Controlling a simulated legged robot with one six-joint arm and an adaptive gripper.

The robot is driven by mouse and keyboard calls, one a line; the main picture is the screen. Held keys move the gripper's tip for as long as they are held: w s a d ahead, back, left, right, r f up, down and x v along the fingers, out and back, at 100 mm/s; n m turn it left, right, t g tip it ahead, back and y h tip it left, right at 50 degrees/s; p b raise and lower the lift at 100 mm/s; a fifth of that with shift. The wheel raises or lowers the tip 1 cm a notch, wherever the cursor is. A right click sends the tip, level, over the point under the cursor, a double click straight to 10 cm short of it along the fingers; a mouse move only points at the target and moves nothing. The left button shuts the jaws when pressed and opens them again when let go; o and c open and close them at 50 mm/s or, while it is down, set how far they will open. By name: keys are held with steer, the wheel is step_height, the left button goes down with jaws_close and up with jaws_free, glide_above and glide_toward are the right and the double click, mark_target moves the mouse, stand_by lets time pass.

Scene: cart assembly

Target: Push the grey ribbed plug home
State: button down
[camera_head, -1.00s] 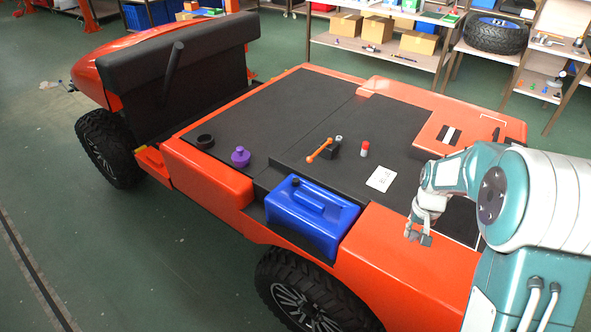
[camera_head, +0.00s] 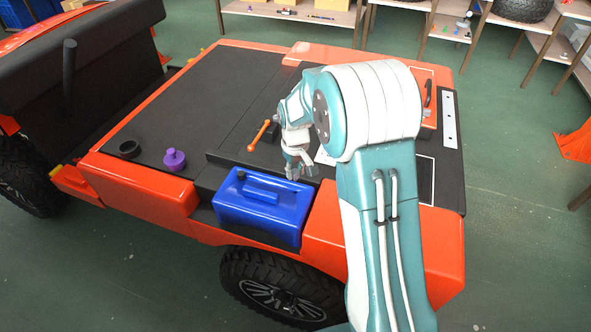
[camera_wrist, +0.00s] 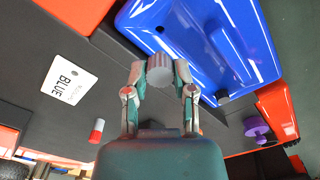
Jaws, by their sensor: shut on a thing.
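My gripper (camera_wrist: 160,82) is shut on the grey ribbed plug (camera_wrist: 160,72), with one finger on each side of it. In the wrist view the plug shows in front of the edge of the blue container (camera_wrist: 195,35). I cannot tell whether it touches anything below. In the head view my gripper (camera_head: 293,172) hangs by the top right end of the blue container (camera_head: 262,215). The plug is too small to make out there.
A purple knob (camera_head: 174,159), a black ring (camera_head: 129,149) and an orange-handled lever (camera_head: 259,134) stand on the black deck (camera_head: 200,110). The wrist view shows a white card marked BLUE (camera_wrist: 68,80) and a red-and-white cylinder (camera_wrist: 97,131). Shelves stand behind the cart.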

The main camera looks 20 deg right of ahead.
mark_target(296, 180)
step_height(296, 180, down, 3)
steer(key=shift+a+r, duration=0.1)
steer(key=shift+a, duration=0.05)
steer(key=shift+d+f, duration=0.2)
steer(key=shift+f, duration=0.55)
steer(key=shift+a, duration=0.15)
steer(key=shift+f, duration=1.4)
steer(key=shift+c, duration=1.8)
jaws_free()
steer(key=shift+r, duration=0.1)
